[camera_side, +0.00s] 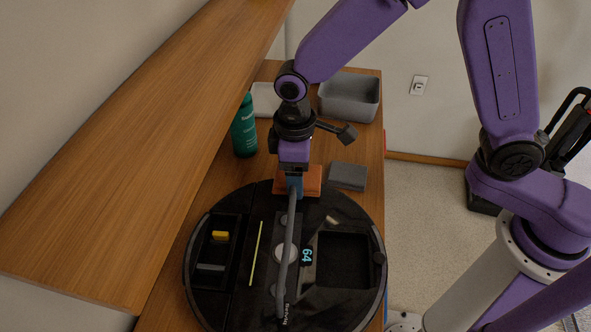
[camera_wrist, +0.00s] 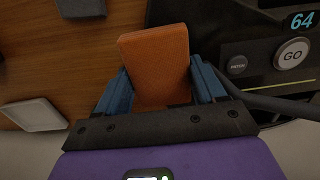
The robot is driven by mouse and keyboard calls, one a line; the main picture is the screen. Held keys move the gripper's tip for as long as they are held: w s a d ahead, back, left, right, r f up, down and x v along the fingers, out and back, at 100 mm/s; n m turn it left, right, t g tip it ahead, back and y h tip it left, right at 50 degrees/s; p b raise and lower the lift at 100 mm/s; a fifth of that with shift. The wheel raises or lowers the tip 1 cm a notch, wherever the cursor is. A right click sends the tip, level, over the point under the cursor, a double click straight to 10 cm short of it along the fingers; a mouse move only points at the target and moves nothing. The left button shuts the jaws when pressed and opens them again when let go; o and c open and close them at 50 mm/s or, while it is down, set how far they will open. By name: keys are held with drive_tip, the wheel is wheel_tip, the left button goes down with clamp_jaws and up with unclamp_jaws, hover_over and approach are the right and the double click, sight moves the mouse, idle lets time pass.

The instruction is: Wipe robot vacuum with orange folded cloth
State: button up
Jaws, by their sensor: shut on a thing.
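The robot vacuum (camera_side: 204,285) is a large round black body in the lower part of the side view, with a lit 64 display. Part of it shows at the right of the wrist view (camera_wrist: 236,48), with a GO button. The orange folded cloth (camera_side: 313,180) is at the vacuum's far edge in the side view. In the wrist view the cloth (camera_wrist: 157,62) stands out between blue fingers. My gripper (camera_wrist: 160,80) is shut on it. In the side view my gripper (camera_side: 294,187) points down in front of the cloth. I cannot tell whether cloth and vacuum touch.
A grey block (camera_side: 347,176) lies right of the cloth. A green bottle (camera_side: 244,128) stands to the left. A grey bin (camera_side: 350,98) and a white tray (camera_side: 265,100) are at the back. A wooden ledge (camera_side: 130,160) rises along the left. A dark grey bar (camera_side: 287,245) crosses above the vacuum.

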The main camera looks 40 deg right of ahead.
drive_tip(key=shift+w+a+r, duration=0.1)
drive_tip(key=shift+w+a, duration=0.5)
drive_tip(key=shift+a, duration=0.15)
drive_tip(key=shift+s+d, duration=0.7)
drive_tip(key=shift+d, duration=0.15)
drive_tip(key=shift+w+a+f, duration=0.2)
drive_tip(key=shift+w+a, duration=0.5)
drive_tip(key=shift+a, duration=0.15)
drive_tip(key=shift+s+d, duration=0.75)
drive_tip(key=shift+d, duration=0.15)
drive_tip(key=shift+w+a+r, duration=0.2)
drive_tip(key=shift+w+a, duration=0.6)
drive_tip(key=shift+a, duration=0.1)
drive_tip(key=shift+s+d, duration=0.75)
drive_tip(key=shift+d, duration=0.1)
drive_tip(key=shift+r, duration=3.95)
